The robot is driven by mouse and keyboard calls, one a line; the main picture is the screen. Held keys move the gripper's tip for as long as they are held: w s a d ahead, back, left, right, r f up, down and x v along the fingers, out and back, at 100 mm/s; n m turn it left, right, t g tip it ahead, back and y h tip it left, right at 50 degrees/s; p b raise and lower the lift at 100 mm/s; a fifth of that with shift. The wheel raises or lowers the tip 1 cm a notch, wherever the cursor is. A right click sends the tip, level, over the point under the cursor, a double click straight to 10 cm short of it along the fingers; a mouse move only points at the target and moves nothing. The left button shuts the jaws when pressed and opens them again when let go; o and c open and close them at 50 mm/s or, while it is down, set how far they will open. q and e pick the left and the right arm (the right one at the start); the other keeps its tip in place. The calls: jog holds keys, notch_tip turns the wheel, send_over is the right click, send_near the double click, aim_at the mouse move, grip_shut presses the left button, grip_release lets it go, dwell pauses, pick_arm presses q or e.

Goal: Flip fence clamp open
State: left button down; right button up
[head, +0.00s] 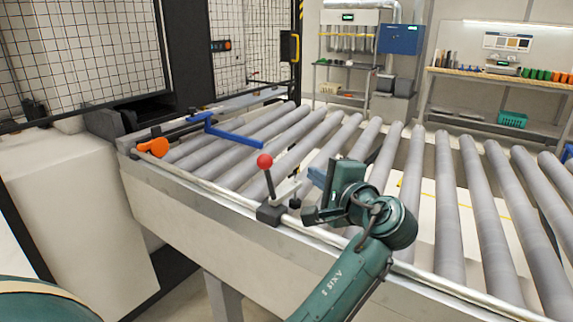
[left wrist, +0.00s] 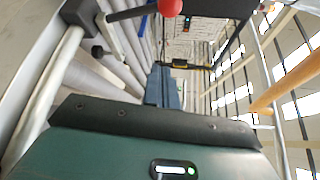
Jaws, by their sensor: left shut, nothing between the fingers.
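The fence clamp (head: 270,214) sits on the near side rail of the roller conveyor. Its handle stands up, leaning slightly left, with a red ball (head: 264,161) on top. A light metal arm of the clamp points right over the rail, with a black tip. My left gripper (head: 317,178) is just right of the clamp, apart from the red ball, with its blue-grey fingers shut and empty. In the left wrist view the shut fingers (left wrist: 162,86) point up the picture, and the red ball (left wrist: 170,7) shows at the top edge. My right gripper is not in view.
A blue fence bar (head: 226,131) lies across the rollers behind the clamp. An orange handle (head: 154,147) is at the rail's left end. Grey rollers (head: 447,210) stretch right. A wire-mesh guard stands back left, and a workbench (head: 500,78) stands at the back right.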

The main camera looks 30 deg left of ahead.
pick_arm(q)
jog(key=w+a+p, duration=0.1)
jog(key=a+p, duration=0.1)
jog(key=a, duration=0.7)
jog(key=shift+w+a+f, duration=0.15)
jog(key=shift+w, duration=0.25)
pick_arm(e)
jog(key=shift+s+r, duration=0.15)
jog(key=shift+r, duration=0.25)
pick_arm(q)
jog(key=shift+a, duration=0.1)
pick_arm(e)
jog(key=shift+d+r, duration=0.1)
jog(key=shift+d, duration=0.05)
